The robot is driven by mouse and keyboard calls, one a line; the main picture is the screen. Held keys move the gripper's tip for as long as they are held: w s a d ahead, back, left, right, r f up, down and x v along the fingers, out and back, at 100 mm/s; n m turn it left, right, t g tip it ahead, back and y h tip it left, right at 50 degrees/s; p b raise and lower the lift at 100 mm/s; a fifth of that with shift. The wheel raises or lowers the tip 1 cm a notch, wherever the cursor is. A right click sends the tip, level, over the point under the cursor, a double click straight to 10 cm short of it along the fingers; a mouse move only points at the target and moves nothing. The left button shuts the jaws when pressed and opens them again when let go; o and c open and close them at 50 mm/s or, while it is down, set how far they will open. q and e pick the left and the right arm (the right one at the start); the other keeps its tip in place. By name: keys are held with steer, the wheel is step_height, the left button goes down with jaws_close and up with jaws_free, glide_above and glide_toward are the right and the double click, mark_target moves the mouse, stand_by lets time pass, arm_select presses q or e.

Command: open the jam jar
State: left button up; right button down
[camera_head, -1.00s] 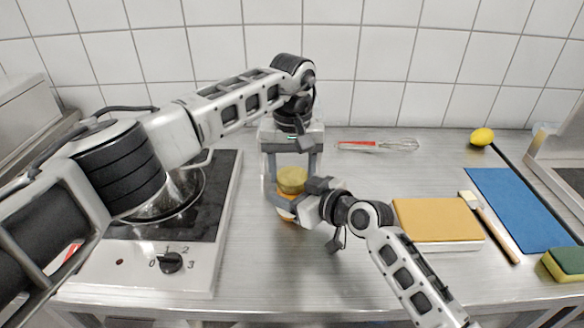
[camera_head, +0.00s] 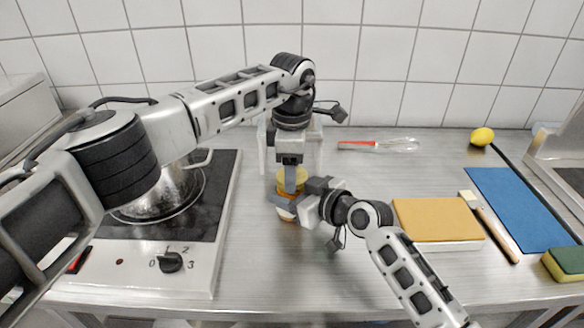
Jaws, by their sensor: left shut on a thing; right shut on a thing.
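The jam jar (camera_head: 286,216) stands upright on the steel counter, with amber contents and a yellow-gold lid (camera_head: 283,182). My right gripper (camera_head: 286,203) comes in from the right and is shut around the jar's body, hiding much of it. My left gripper (camera_head: 290,183) points straight down from above and is shut on the lid. Its near finger covers part of the lid, and the far finger is hidden. The lid appears to sit on the jar; I cannot tell whether it is loose.
A hob with a steel pot (camera_head: 160,195) is on the left. A clear container (camera_head: 268,150) stands close behind the jar.

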arm_select(q)
steer(key=o, duration=1.1)
steer(key=shift+r, duration=2.35)
steer(key=shift+c, duration=0.5)
steer(key=m, duration=0.2)
steer(key=r+m, duration=0.1)
steer(key=m, duration=0.3)
steer(key=shift+r, duration=0.35)
steer(key=m, duration=0.2)
steer(key=r+m, duration=0.1)
steer(key=shift+m, duration=0.4)
steer(key=m, duration=0.2)
steer(key=shift+r+m, duration=0.2)
steer(key=shift+m, duration=0.1)
steer(key=shift+f, duration=3.9)
